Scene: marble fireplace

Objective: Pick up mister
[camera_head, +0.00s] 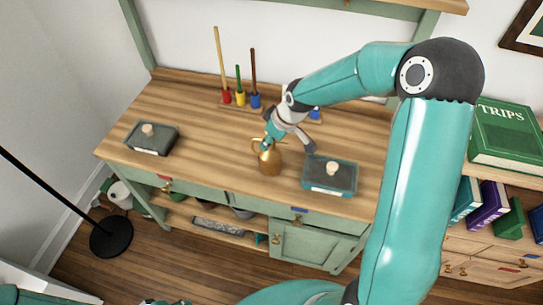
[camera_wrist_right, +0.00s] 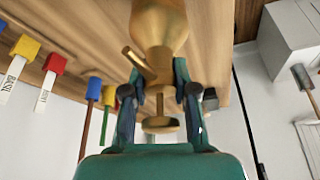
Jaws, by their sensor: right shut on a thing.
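The mister (camera_head: 270,161) is a brass-coloured bottle with a thin spout, over the front middle of the wooden bench top (camera_head: 205,135). My right gripper (camera_head: 271,139) is shut on its upper part, coming from behind and above. In the wrist view the mister's body (camera_wrist_right: 160,22) is at the top, and its narrow neck and knob lie between the two fingers of the gripper (camera_wrist_right: 160,104). I cannot tell whether its base touches the bench. My left gripper is not visible; only teal parts of mine show at the bottom edge.
A teal lidded box (camera_head: 330,188) stands close right of the mister, and a dark lidded box (camera_head: 151,140) stands at the left. A rack with coloured blocks and rods (camera_head: 240,98) is at the back. Books (camera_head: 505,135) lie at the right. The bench's left middle is clear.

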